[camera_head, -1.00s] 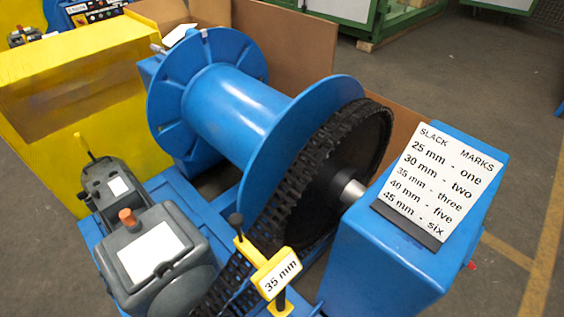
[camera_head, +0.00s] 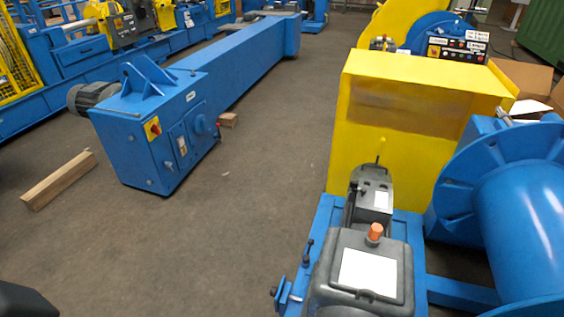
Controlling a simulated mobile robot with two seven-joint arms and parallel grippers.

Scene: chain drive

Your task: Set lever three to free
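No lever in view carries a readable "three", so I cannot tell which is lever three. A small dark lever (camera_head: 307,249) stands on the left side of the blue machine frame (camera_head: 330,215). Another thin handle (camera_head: 379,150) rises from the grey unit (camera_head: 372,197) behind the motor. The grey motor (camera_head: 365,262) has a blank white plate and an orange cap. No gripper shows. A dark rounded shape (camera_head: 22,300) fills the bottom left corner; I cannot tell what it is. The slack marks board and the 35 mm tag are out of view.
A yellow guard box (camera_head: 420,125) and a blue drum (camera_head: 520,215) stand at the right. A blue cabinet (camera_head: 150,135) with a long beam stands at the left. A wooden block (camera_head: 58,180) lies on the floor. The floor (camera_head: 240,220) between is clear.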

